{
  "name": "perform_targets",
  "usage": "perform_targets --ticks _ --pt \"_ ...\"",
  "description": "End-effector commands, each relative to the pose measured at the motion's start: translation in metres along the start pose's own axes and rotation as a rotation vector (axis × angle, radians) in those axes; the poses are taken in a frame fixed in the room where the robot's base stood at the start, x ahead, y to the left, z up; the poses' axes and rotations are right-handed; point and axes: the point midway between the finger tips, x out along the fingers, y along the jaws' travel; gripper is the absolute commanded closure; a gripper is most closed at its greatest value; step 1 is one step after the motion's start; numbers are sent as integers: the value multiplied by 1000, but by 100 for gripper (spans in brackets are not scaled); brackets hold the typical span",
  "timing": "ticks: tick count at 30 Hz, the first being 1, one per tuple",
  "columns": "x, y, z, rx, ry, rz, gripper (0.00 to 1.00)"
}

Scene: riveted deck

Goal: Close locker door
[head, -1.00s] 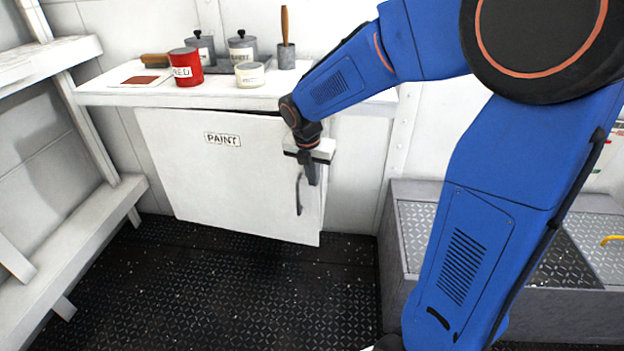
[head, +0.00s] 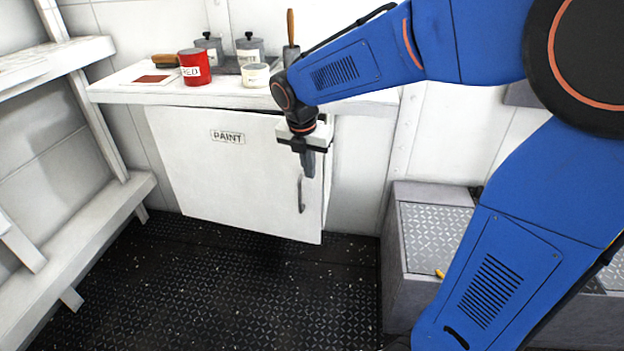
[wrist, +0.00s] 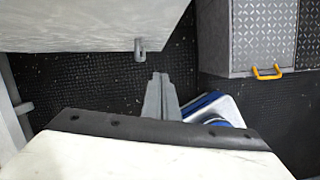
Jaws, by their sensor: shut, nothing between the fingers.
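The white locker door (head: 235,175), labelled PAINT, hangs below the counter and stands slightly ajar. Its right side stands out from the cabinet, and a dark gap shows along the top. Its dark upright handle (head: 301,194) is near the right edge; in the wrist view the handle (wrist: 140,48) sticks out from the door (wrist: 90,22). My gripper (head: 308,170) points down in front of the door's upper right part, above the handle. Its fingers (wrist: 160,82) are shut and empty. In the wrist view a gap of floor shows between the fingers and the door.
The counter (head: 130,97) above the door holds a red can (head: 194,68), grey pots and a brush. A white shelf rack (head: 75,240) stands at left. A grey box with a tread-plate top (head: 435,225) stands at right. The dark floor (head: 250,285) before the door is clear.

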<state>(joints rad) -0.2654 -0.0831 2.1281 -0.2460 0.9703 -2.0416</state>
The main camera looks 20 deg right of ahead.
Motion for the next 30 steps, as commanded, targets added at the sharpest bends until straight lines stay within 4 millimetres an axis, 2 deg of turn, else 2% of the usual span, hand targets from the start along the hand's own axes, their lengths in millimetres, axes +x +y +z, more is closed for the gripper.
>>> perform_targets --ticks 3,7,10,11,24,30 --pt "-17 0 0 0 -1 2 100" --pt "-28 -1 0 0 0 1 98" --pt "-31 1 0 9 0 -4 74" --pt "-32 3 -1 16 -2 -9 72" --pt "-25 66 -19 359 -111 -130 72" --pt "-23 76 -22 431 -144 -144 72"
